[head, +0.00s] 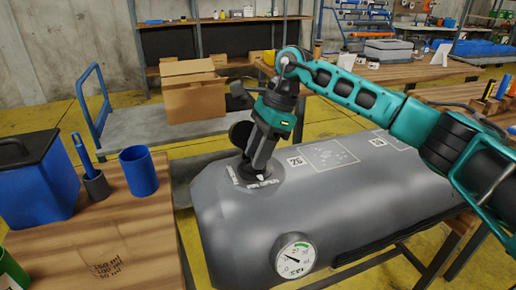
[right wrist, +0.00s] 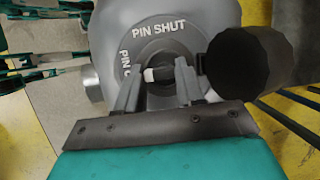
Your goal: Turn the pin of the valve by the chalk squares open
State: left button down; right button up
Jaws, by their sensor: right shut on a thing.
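The valve (head: 263,187) sits on top of the grey inflatable tube (head: 230,226), next to pale outlined squares with speckled marks (head: 328,155). My right gripper (head: 259,172) points down onto the valve. In the right wrist view, the valve's dark ring (right wrist: 162,48) reads "PIN SHUT", with a second label, partly hidden, at its left. My right gripper (right wrist: 158,76) is shut on the pin (right wrist: 160,74), a small black and white piece at the ring's centre. A black round cap (right wrist: 251,62) stands beside the valve at the right. My left gripper is not in view.
A pressure gauge (head: 295,257) is on the tube's near side. A wooden table (head: 126,234) at the left bears a blue bin (head: 32,177), a blue cup (head: 139,171) and a dark pen holder (head: 96,186). A cart with a cardboard box (head: 195,98) stands behind.

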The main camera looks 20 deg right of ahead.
dwell(0.3)
jog(key=o, duration=1)
jog(key=shift+o, duration=0.2)
jog(key=shift+r, duration=0.1)
jog(key=p+v, duration=0.2)
jog(key=v, duration=1)
jog(key=shift+d+r, duration=0.15)
jog(key=shift+r, duration=0.25)
